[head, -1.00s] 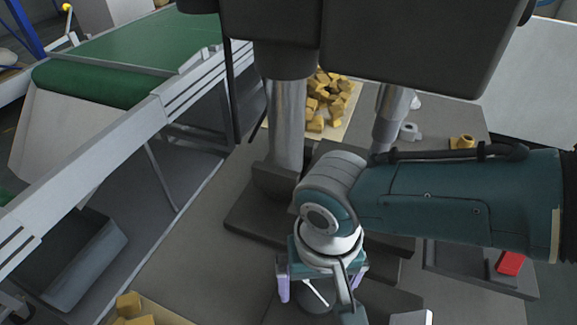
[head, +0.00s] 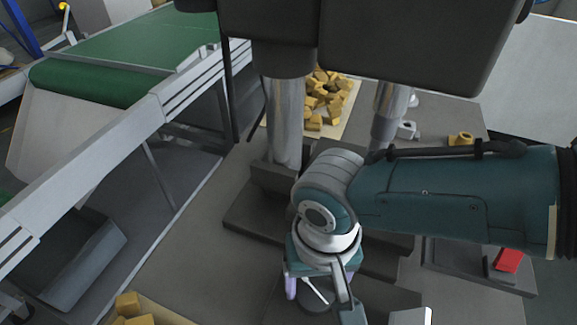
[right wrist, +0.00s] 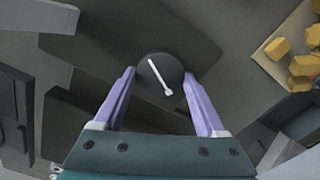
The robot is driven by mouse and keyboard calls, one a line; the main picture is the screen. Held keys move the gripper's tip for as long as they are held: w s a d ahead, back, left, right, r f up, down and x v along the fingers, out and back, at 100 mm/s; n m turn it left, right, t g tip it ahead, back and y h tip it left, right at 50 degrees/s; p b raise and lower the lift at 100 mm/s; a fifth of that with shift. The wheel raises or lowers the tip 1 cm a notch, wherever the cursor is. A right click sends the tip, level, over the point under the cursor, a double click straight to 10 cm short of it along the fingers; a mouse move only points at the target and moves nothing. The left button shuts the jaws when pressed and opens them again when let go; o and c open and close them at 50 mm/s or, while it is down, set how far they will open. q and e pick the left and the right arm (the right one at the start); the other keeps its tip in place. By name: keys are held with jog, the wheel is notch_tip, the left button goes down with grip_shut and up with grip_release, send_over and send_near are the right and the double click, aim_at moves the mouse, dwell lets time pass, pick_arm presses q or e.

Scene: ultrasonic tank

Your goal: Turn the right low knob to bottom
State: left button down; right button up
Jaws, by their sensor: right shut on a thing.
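A dark round knob with a white pointer line shows in the right wrist view (right wrist: 174,70), near the top middle. Its pointer slants from upper left to lower right there. The knob also shows in the head view (head: 316,302) at the bottom, partly hidden by my gripper. My right gripper (head: 318,286) has its lilac fingers on both sides of the knob and is shut on it. The fingers also show in the right wrist view (right wrist: 159,80). My left gripper is not in view.
A green conveyor (head: 130,50) stands at the left. Yellow blocks lie on a pale board (head: 346,128) at the back and more yellow blocks (head: 130,305) at the lower left. A red button (head: 508,260) is at the right.

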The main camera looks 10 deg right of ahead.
jog(key=shift+n, duration=0.5)
jog(key=n, duration=0.4)
jog(key=shift+n+b, duration=0.3)
jog(key=shift+n, duration=0.1)
jog(key=n, duration=0.6)
jog(key=shift+a, duration=0.1)
jog(key=n, duration=0.6)
jog(key=shift+s+n+b, duration=0.1)
jog(key=shift+n+b, duration=0.2)
jog(key=shift+b, duration=0.1)
jog(key=n, duration=0.3)
jog(key=shift+n, duration=1.3)
